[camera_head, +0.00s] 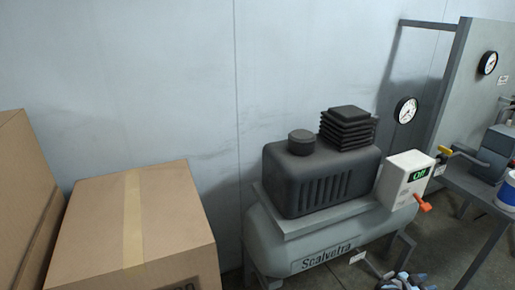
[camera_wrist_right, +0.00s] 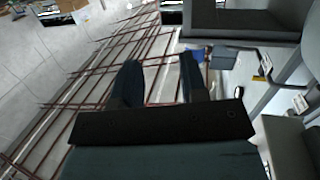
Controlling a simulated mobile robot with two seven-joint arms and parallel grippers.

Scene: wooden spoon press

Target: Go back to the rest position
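My right gripper (camera_wrist_right: 158,75) shows in the right wrist view. Its two dark fingers stand apart with nothing between them, so it is open and empty. Beyond the fingers are the pale floor and a pattern of thin red bars. I cannot make out my left gripper in either view. In the head view, a grey compressor (camera_head: 270,240) marked "Scalvetra" stands at the lower middle, with a black motor cover (camera_head: 320,182) on top. A white switch box (camera_head: 403,178) with a green label and an orange lever (camera_head: 422,203) sits at its right end.
Cardboard boxes (camera_head: 100,225) fill the lower left of the head view. A metal bench (camera_head: 468,187) with a yellow-handled valve (camera_head: 445,150) stands at the right, below a gauge (camera_head: 487,63). Another gauge (camera_head: 405,110) is near the wall. A small multicoloured object (camera_head: 402,281) at the bottom edge is unclear.

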